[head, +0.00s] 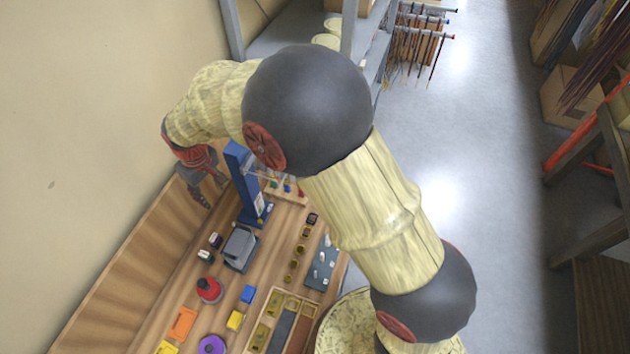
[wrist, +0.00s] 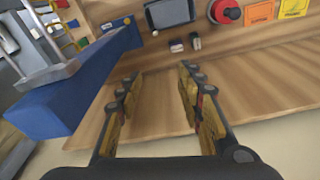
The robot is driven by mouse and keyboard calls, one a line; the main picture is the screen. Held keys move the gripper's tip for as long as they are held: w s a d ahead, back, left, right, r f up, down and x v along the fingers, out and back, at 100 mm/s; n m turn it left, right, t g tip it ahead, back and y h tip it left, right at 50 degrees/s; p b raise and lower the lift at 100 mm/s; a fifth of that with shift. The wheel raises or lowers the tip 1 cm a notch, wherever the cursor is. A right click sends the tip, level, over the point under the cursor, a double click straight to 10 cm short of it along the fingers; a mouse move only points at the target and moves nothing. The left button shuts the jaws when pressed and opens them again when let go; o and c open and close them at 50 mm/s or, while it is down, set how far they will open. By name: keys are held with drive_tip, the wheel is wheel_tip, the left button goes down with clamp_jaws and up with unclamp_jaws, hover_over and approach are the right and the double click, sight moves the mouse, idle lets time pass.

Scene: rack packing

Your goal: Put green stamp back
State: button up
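A small dark block with a greenish top, which looks like the green stamp (head: 205,256), stands on the wooden bench. It seems to be the right one of two small blocks in the wrist view (wrist: 195,41), though its colour is hard to tell there. A second small dark stamp (head: 216,240) stands beside it, also seen in the wrist view (wrist: 176,45). My gripper (head: 204,194) is above the back of the bench, by the blue post. In the wrist view its fingers (wrist: 158,78) are apart with nothing between them, and both blocks are beyond the fingertips.
The tall blue post (head: 248,182) stands close to my gripper, large at left in the wrist view (wrist: 75,90). A grey device (head: 240,248), a red round object (head: 209,290) and a compartmented tray (head: 307,308) are on the bench. The wall is close at left.

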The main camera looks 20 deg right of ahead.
drive_tip(key=s+d+r+m+t, duration=0.1)
drive_tip(key=s+d+r+m, duration=0.15)
drive_tip(key=d+r, duration=0.65)
drive_tip(key=s+d+r+m+t, duration=0.1)
drive_tip(key=s+d+r, duration=0.3)
drive_tip(key=d+r, duration=0.4)
drive_tip(key=s+d+r+m+t, duration=0.1)
drive_tip(key=s+d+r+m, duration=0.1)
drive_tip(key=s+d, duration=0.4)
drive_tip(key=s+d+r+m+t, duration=0.1)
drive_tip(key=s+d+r+m, duration=0.1)
drive_tip(key=s+d, duration=0.5)
drive_tip(key=s+r, duration=0.1)
drive_tip(key=s, duration=0.3)
drive_tip(key=shift+s+d+h, duration=0.25)
drive_tip(key=shift+h, duration=0.15)
drive_tip(key=shift+r, duration=0.1)
